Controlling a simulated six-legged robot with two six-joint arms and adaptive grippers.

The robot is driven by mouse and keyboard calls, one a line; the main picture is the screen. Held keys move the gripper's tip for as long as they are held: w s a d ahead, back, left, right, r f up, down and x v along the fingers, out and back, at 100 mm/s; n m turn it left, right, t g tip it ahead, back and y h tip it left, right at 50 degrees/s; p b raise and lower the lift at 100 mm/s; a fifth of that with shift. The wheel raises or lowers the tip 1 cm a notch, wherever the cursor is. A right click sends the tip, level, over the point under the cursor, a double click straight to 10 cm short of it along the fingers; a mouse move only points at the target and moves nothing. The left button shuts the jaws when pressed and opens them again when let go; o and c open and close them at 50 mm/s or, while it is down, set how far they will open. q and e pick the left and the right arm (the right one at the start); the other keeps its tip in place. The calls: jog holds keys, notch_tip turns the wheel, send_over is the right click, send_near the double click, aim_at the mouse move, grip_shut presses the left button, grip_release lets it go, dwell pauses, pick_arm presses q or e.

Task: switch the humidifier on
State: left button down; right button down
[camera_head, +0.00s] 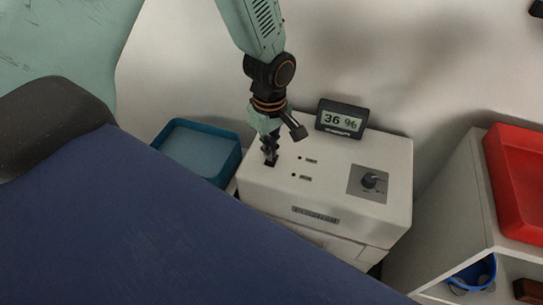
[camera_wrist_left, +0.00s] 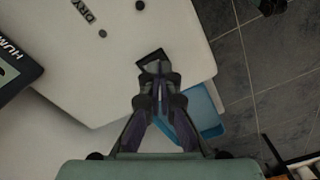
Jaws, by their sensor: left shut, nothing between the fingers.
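The humidifier (camera_head: 335,180) is a white box with a dark knob (camera_head: 370,181) on a grey plate at its right side. A display (camera_head: 342,119) reading "36 %" stands at its back edge. My left gripper (camera_head: 270,161) is shut and empty, with its tips at a small dark square on the left part of the humidifier's top. In the left wrist view the shut fingertips (camera_wrist_left: 156,68) overlap this dark-framed square (camera_wrist_left: 150,58); I cannot tell whether they touch it. My right gripper is not in view.
A blue bin (camera_head: 197,150) stands left of the humidifier. A white shelf with a red tray (camera_head: 520,180) on top and a blue bucket (camera_head: 474,274) below stands at the right. A dark blue surface fills the lower left foreground.

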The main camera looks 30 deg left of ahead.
pick_arm(q)
jog(key=shift+f+b, duration=0.5)
jog(key=shift+f, duration=0.6)
dwell(0.8)
notch_tip(320, 180, up, 7)
jog(key=p, duration=0.7)
jog(key=shift+p, duration=0.35)
dwell(0.4)
